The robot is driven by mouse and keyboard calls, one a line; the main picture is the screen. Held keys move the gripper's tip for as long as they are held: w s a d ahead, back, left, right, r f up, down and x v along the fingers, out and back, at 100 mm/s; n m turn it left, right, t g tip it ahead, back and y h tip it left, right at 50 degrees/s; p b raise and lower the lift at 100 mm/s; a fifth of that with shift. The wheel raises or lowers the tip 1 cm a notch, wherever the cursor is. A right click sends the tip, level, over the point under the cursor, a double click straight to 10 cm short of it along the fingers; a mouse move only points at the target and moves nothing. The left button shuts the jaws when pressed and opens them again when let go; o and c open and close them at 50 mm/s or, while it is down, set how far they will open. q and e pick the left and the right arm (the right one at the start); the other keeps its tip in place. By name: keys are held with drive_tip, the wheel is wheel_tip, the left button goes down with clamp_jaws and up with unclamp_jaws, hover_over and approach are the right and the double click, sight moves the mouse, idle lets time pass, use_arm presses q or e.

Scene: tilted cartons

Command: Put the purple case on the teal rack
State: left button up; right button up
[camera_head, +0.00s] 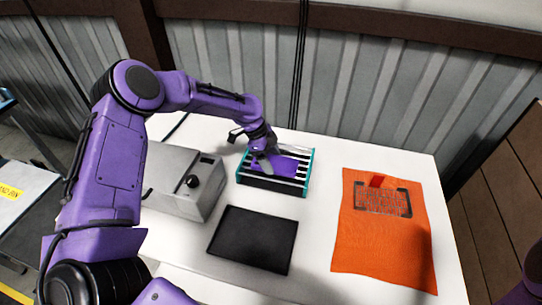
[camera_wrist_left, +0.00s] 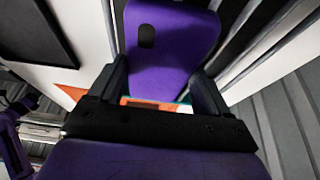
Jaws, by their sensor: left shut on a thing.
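The purple case (camera_head: 287,165) is a flat slab with a dark slot near one end. It lies over the white slats of the teal rack (camera_head: 309,169), and I cannot tell whether it rests on them. My left gripper (camera_head: 264,157) is over the rack's left half, shut on the case. In the left wrist view the case (camera_wrist_left: 165,50) sits between the two dark fingers (camera_wrist_left: 160,88), with pale and dark bars beside it. My right gripper is not in view.
A grey box with a black knob (camera_head: 186,181) stands left of the rack. A black mat (camera_head: 253,239) lies in front. An orange cloth (camera_head: 384,243) at right carries a wire basket (camera_head: 383,201) and a red item (camera_head: 376,181). White table (camera_head: 325,205) is bare between them.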

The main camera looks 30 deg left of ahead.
use_arm(q)
drive_tip(key=shift+w+f, duration=0.1)
drive_tip(key=o, duration=1)
drive_tip(key=shift+c, duration=0.2)
drive_tip(key=shift+r, duration=0.35)
drive_tip(key=b+v, duration=0.3)
drive_tip(key=v, duration=0.8)
drive_tip(key=shift+r, duration=0.3)
drive_tip(key=shift+a, duration=0.15)
